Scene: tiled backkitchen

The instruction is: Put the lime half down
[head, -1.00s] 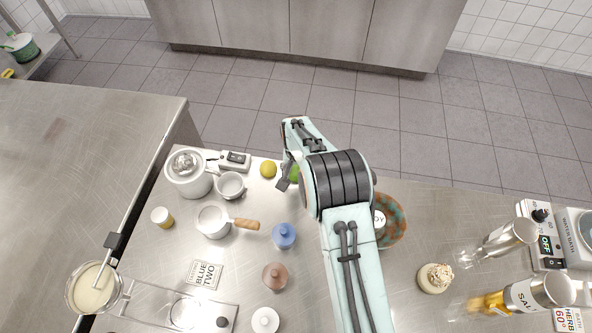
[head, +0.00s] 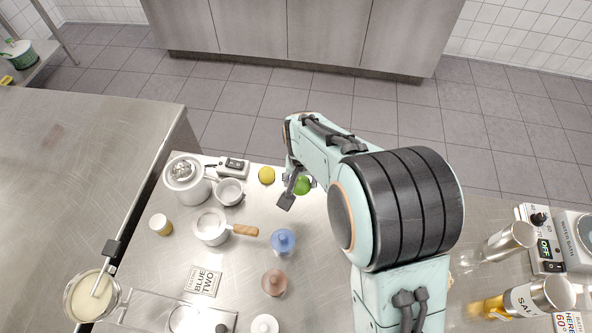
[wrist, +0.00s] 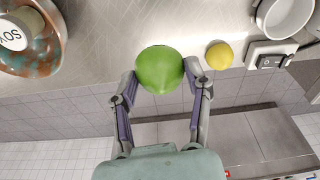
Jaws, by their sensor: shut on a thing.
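The green lime half (wrist: 160,70) is between my gripper's two fingertips (wrist: 160,82) in the wrist view, and the fingers are shut on its sides. Its rounded green skin faces the wrist camera; a cut face does not show. In the head view the lime (head: 302,186) shows beside my gripper (head: 296,187), partly hidden by the fingers and arm. It is over the far part of the steel counter (head: 255,205). I cannot tell whether it touches the counter.
A yellow lemon (head: 266,175) lies left of my gripper, near the switch box (head: 232,167). Blue (head: 283,240) and brown (head: 274,282) lidded pots stand nearer. Bare counter lies around the lime.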

